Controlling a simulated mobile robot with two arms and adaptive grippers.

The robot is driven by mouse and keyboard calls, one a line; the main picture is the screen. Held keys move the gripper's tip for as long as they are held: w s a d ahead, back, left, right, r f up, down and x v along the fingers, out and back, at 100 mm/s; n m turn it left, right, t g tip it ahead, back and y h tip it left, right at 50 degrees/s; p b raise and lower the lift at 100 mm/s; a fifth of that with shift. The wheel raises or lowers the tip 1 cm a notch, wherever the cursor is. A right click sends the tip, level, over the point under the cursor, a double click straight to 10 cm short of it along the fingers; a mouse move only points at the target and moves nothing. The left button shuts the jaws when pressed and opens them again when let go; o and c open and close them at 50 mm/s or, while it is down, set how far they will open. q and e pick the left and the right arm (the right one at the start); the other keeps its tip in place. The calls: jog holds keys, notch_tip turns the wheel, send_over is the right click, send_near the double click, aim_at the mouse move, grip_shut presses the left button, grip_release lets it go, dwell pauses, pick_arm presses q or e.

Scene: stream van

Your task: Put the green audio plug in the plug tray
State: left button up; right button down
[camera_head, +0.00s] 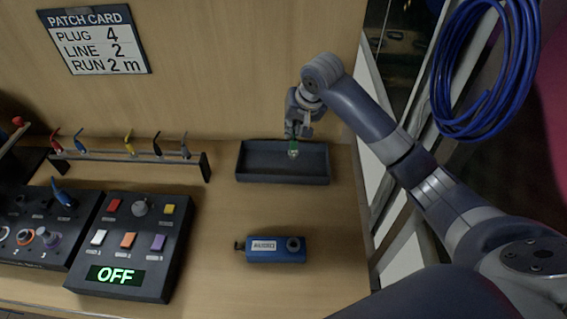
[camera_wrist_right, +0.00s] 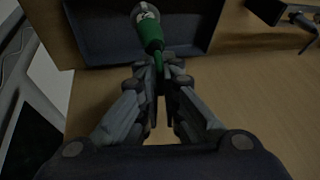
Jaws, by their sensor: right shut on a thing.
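The green audio plug (camera_wrist_right: 149,32) is held in my right gripper (camera_head: 294,138). In the right wrist view the gripper (camera_wrist_right: 160,85) is shut on the plug's thin green end, and the plug's pale metal end points away from it. In the head view the plug (camera_head: 293,150) shows as a small green and pale piece hanging below the fingers. The plug tray (camera_head: 283,178) is a dark, shallow rectangular tray on the wooden counter. The plug hangs over the tray; whether it touches the tray floor I cannot tell. My left gripper is not in view.
A rack (camera_head: 190,162) with several coloured plugs stands left of the tray. A button panel (camera_head: 128,277) reading OFF and a dial panel (camera_head: 30,265) lie at the left. A blue box (camera_head: 275,256) lies in front of the tray. A blue cable coil (camera_head: 483,70) hangs at the right.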

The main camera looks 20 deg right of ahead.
jog(key=shift+m+h, duration=0.3)
jog(key=shift+m, duration=0.5)
jog(key=w+d+f, duration=0.1)
jog(key=f, duration=0.3)
jog(key=w+d+f+p, duration=0.1)
jog(key=f, duration=0.4)
jog(key=w+d+f+p, duration=0.1)
jog(key=d+f, duration=0.1)
jog(key=f, duration=0.3)
jog(key=shift+f, duration=0.1)
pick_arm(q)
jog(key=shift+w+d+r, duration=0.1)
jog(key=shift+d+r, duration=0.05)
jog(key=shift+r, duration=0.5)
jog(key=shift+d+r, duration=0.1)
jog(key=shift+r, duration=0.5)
pick_arm(e)
jog(key=shift+f, duration=0.2)
jog(key=shift+f, duration=0.15)
jog(key=c, duration=1.9)
grip_release()
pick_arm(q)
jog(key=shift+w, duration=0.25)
pick_arm(e)
jog(key=shift+o, duration=0.5)
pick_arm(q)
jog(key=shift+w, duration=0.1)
